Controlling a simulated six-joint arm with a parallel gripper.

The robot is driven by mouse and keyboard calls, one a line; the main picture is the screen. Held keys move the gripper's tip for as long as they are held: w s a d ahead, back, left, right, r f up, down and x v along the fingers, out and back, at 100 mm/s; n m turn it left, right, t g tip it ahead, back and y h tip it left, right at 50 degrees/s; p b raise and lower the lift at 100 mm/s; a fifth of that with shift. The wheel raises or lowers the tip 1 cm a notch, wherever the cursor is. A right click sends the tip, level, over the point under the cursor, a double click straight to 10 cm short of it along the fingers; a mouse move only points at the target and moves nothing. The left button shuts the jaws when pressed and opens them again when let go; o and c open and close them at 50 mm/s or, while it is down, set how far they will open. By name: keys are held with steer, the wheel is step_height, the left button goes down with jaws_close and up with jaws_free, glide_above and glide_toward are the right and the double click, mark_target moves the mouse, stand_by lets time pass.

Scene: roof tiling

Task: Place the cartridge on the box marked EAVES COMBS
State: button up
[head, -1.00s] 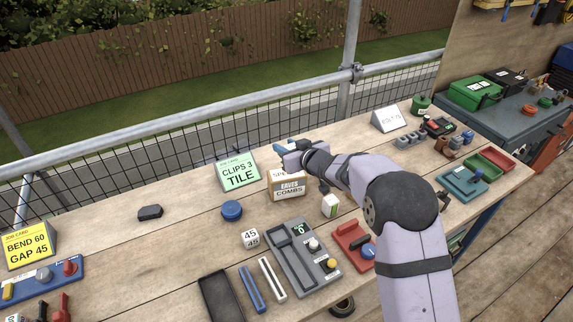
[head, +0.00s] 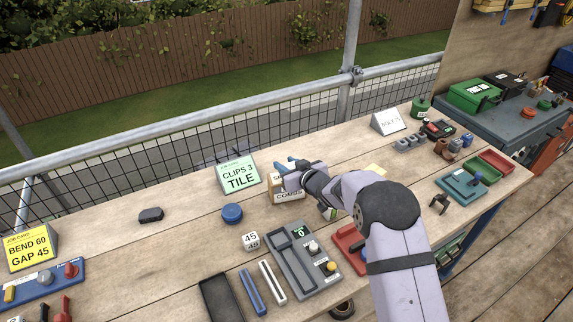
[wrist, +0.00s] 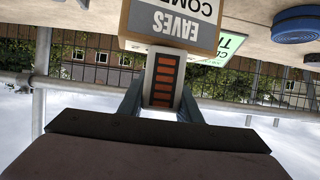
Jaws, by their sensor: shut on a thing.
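The box marked EAVES COMBS (head: 288,196) stands on the bench, partly hidden by my gripper in the head view. The box shows upside down at the top of the wrist view (wrist: 172,26). My gripper (head: 288,164) is over the box's top. In the wrist view, my gripper (wrist: 162,95) is shut on the cartridge (wrist: 164,80), a pale block with a dark strip of orange bars. The cartridge's far end meets the box's top edge in that picture; I cannot tell whether they touch.
A green job card reading CLIPS 3 TILE (head: 238,178) stands close left of the box. A round blue tin (head: 232,213) and a white 45 block (head: 250,240) lie in front. A grey control panel (head: 300,262) is nearer. The bench's left middle is fairly clear.

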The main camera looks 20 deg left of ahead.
steer(key=shift+f, duration=0.15)
steer(key=o, duration=1.1)
steer(key=shift+r, duration=0.2)
steer(key=b+v, duration=0.2)
steer(key=v, duration=1)
steer(key=shift+b, duration=0.35)
